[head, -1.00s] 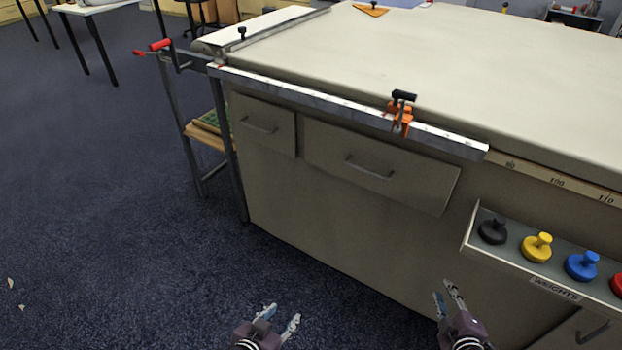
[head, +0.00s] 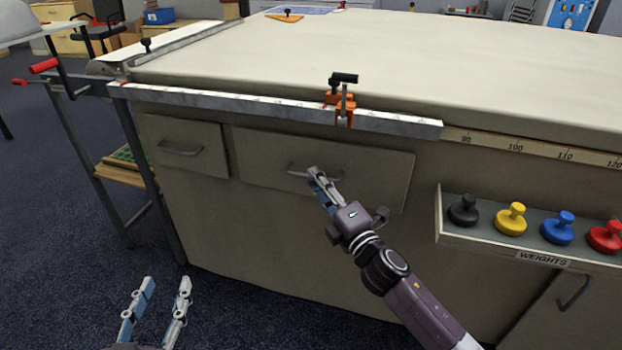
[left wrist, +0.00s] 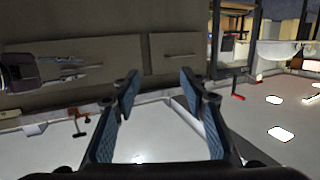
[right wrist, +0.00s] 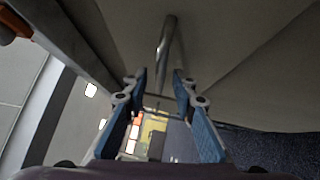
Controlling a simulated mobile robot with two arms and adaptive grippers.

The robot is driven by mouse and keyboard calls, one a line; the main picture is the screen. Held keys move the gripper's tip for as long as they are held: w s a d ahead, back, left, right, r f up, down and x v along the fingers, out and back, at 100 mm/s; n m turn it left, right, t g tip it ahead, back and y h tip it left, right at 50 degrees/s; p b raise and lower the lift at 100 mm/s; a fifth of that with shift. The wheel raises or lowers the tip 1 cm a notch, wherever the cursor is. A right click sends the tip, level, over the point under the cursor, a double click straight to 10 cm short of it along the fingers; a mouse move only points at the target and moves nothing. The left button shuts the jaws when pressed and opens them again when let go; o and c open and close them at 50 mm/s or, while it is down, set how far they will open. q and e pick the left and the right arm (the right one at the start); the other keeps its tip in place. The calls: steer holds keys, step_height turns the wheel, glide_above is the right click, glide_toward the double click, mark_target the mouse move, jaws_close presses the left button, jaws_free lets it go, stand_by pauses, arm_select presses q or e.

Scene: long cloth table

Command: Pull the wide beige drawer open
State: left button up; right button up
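The wide beige drawer (head: 370,172) is in the front of the long table, under the metal rail, and looks shut. Its grey bar handle (head: 295,168) is partly hidden by my right gripper (head: 318,178), whose fingertips are at it. In the right wrist view the handle (right wrist: 167,38) stands just ahead of the gap between my right gripper's parted fingers (right wrist: 160,78). I cannot tell whether they touch it. My left gripper (head: 155,290) is open and empty, low in front of the table and apart from it.
A narrower drawer (head: 185,130) sits to the left. An orange clamp (head: 340,100) is on the rail above the wide drawer. A weights shelf (head: 480,235) with several coloured weights juts out at the right. Free floor (head: 60,240) lies at the left.

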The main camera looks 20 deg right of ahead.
arm_select(q)
steer(key=shift+w+d+r+t, duration=0.1)
steer(key=shift+r+t, duration=0.15)
steer(key=shift+r, duration=0.2)
steer(key=shift+w+d+r+t, duration=0.1)
steer(key=shift+r+t, duration=0.15)
steer(key=shift+r, duration=0.2)
arm_select(e)
steer(key=shift+x, duration=1.2)
arm_select(q)
steer(key=shift+s, duration=0.1)
arm_select(e)
jaws_close()
